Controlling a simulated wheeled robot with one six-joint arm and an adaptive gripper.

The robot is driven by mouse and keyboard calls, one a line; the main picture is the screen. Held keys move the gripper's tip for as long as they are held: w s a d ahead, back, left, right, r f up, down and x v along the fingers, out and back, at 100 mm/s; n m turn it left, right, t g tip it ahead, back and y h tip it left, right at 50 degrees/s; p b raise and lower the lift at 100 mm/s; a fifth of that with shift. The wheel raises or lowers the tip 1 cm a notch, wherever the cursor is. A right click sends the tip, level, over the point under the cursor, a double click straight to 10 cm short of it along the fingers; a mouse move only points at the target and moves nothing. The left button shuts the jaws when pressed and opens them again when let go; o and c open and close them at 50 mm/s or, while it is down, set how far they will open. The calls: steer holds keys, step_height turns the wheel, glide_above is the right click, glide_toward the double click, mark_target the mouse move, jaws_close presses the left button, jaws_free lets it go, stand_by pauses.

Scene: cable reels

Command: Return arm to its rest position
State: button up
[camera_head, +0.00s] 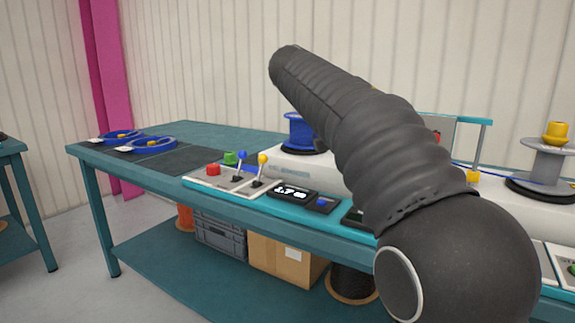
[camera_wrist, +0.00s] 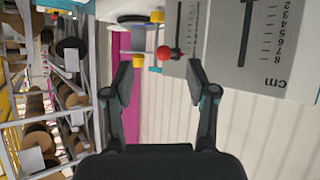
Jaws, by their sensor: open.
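My gripper (camera_wrist: 160,85) shows in the wrist view with its two dark fingers spread apart and nothing between them. Beyond it are a white corrugated wall and a pink post. In the head view my dark, sleeved arm reaches from the lower right up towards the upper middle, in front of the teal workbench (camera_head: 150,166). The gripper itself cannot be made out in the head view. The arm hides part of the bench and the machine on it.
A blue reel (camera_head: 300,132) and a grey reel (camera_head: 545,165) stand on the white machine. A control panel (camera_head: 222,180) with levers and buttons is at the bench front. Flat blue rings (camera_head: 153,144) lie at the left. Racks of reels (camera_wrist: 40,135) show in the wrist view.

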steer(key=s+a+f+n+t+y, duration=0.2)
steer(key=s+f+n+y, duration=0.4)
steer(key=s+f, duration=0.7)
steer(key=s+a+f+n+t+y, duration=0.2)
steer(key=s+a+f+n+y, duration=0.2)
steer(key=s+f+n, duration=0.5)
steer(key=s+f+y, duration=0.2)
steer(key=s+f, duration=0.2)
steer(key=f, duration=0.5)
steer(key=shift+s+a, duration=0.2)
steer(key=shift+s, duration=0.15)
